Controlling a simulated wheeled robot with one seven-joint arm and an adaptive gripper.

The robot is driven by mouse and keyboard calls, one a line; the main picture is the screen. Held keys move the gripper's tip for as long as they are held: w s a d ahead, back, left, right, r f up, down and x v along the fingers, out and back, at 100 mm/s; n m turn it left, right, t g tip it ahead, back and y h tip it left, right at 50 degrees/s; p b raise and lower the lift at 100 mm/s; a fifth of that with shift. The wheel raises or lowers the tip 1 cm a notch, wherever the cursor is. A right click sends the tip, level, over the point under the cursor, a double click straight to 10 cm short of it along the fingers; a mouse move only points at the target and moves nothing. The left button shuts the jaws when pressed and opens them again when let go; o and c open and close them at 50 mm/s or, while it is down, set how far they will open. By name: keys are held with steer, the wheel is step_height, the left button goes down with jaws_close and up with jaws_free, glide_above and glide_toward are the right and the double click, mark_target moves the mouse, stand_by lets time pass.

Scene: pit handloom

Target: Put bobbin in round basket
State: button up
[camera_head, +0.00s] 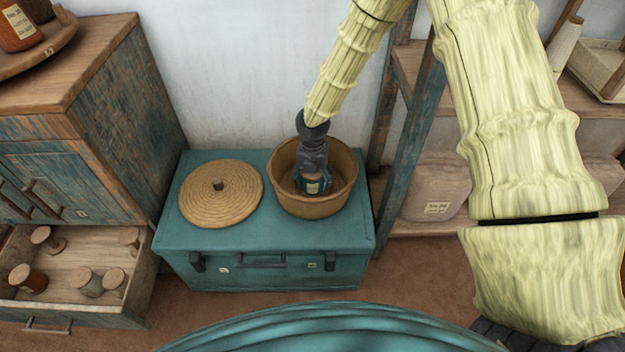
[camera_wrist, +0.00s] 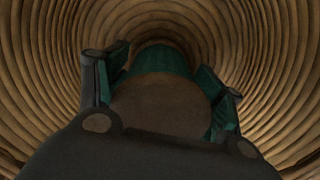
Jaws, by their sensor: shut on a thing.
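The round basket (camera_head: 283,197) is a tan, open bowl on top of the teal trunk, in the head view. Its ribbed inner wall (camera_wrist: 55,60) fills the wrist view. My gripper (camera_head: 312,180) points down inside the basket. In the wrist view the bobbin (camera_wrist: 160,103) shows a broad brown end between the two fingers of my gripper (camera_wrist: 163,90). I cannot tell whether the bobbin touches the basket floor.
A woven round lid (camera_head: 220,195) lies left of the basket on the teal trunk (camera_head: 265,240). An open drawer (camera_head: 75,280) with several other bobbins is at the lower left, under a cabinet (camera_head: 110,95). A shelf post (camera_head: 408,150) stands close on the right.

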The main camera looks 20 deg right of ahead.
steer(key=o, duration=1.3)
step_height(320, 180, up, 12)
steer(key=shift+p, duration=1.05)
